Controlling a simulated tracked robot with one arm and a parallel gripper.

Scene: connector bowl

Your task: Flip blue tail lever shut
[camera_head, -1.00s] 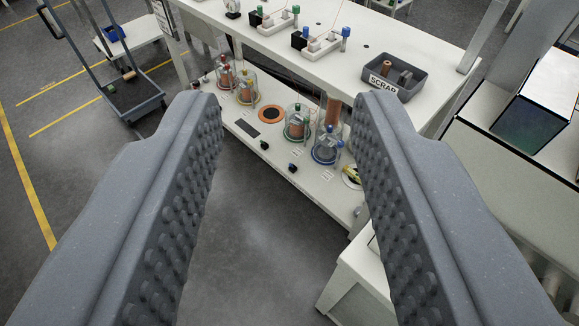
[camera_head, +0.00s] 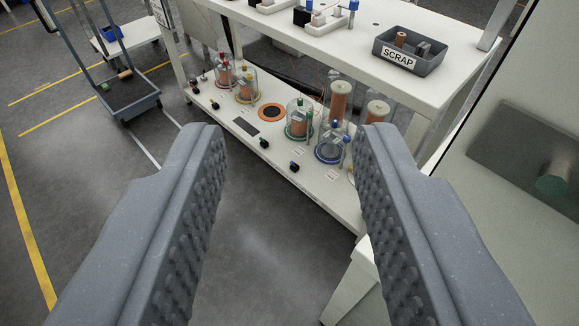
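My gripper (camera_head: 290,140) is open and empty, its two ridged grey fingers wide apart in the foreground. Past its tips, on the lower shelf, a glass dome with a blue base ring (camera_head: 332,146) stands just left of the right finger. On the upper bench, a white fixture (camera_head: 326,18) carries a blue-topped post (camera_head: 352,8) at its right end and is cut by the top picture edge. I cannot make out which part is the blue tail lever or whether it is open. My gripper is apart from both blue-marked things.
Domes with red (camera_head: 224,76), yellow (camera_head: 245,90) and green (camera_head: 298,124) marks share the lower shelf (camera_head: 262,160). The SCRAP bin (camera_head: 410,48) sits on the upper bench. A cart (camera_head: 128,97) stands at left. A pale panel (camera_head: 520,200) fills the right. Floor between the fingers is clear.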

